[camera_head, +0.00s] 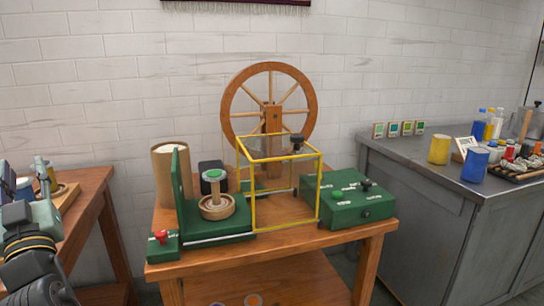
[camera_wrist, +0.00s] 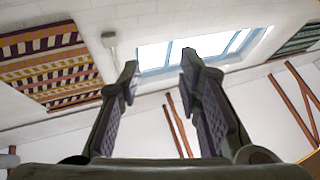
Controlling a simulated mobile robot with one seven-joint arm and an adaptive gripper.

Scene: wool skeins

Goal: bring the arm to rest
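My gripper (camera_wrist: 160,62) shows in the wrist view with its two dark fingers spread apart. Nothing is between them. The wrist camera looks up past the fingers at a bright window in the white wall or ceiling. In the head view, part of my arm (camera_head: 32,250) stands at the lower left edge, dark with yellow bands. It is beside the wooden table (camera_head: 270,262) and apart from it. I cannot make out the fingertips in the head view.
On the table stand a green winder (camera_head: 215,232), a yellow wire frame (camera_head: 287,158), a spoked wooden wheel (camera_head: 228,100) and a green switch box (camera_head: 345,207). A second wooden table (camera_head: 92,190) is at the left, close to my arm. A grey cabinet (camera_head: 425,200) stands at the right.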

